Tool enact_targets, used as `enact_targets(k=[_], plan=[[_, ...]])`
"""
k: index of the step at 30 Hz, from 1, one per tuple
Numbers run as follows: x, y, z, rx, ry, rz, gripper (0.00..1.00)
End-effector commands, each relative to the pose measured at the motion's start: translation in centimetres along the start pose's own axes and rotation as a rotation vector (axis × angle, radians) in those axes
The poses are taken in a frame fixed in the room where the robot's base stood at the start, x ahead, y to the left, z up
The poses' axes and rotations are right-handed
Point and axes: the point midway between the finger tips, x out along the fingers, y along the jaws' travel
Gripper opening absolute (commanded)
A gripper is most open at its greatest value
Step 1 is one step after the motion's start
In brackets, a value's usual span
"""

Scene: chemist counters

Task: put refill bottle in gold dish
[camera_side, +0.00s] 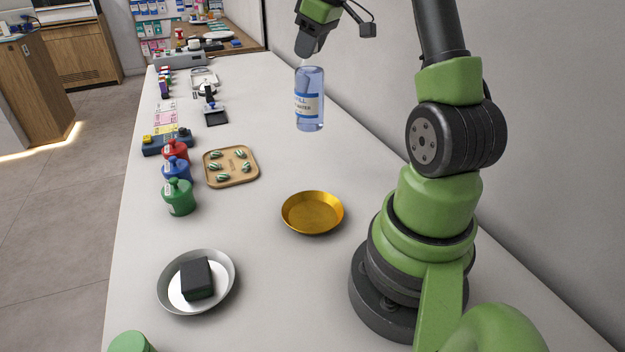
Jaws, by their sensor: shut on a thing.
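The refill bottle (309,100) is clear blue with a pale label. It hangs upright in the air, apart from the counter, in the upper middle of the side view. My gripper (309,58) is shut on the bottle's top, and the fingertips largely hide the cap. The gold dish (313,213) is round, shallow and empty. It rests on the counter nearer the camera than the bottle, lower in the picture, left of my arm's base.
A silver bowl (226,283) holding a black block (197,278) stands at front left. A wooden tray (231,183) with several striped pieces lies left of the dish. Green (179,198), blue (176,170) and red (175,150) jars line the left edge. Counter around the dish is clear.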

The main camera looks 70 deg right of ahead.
Motion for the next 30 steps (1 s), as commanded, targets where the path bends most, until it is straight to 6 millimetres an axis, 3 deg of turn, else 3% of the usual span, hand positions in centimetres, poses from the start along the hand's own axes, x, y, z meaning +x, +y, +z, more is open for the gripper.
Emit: enact_targets(k=[8,18,26,30], plan=[[-1.1,-5.6,1.6,-0.359,0.002,-0.151,0.00],[-2.8,-13.7,5.3,-0.917,0.002,-0.381,0.00],[-3.6,-16.9,7.2,-1.148,0.002,-0.474,0.00],[-2.7,-17.4,8.0,-1.184,0.002,-0.495,0.00]])
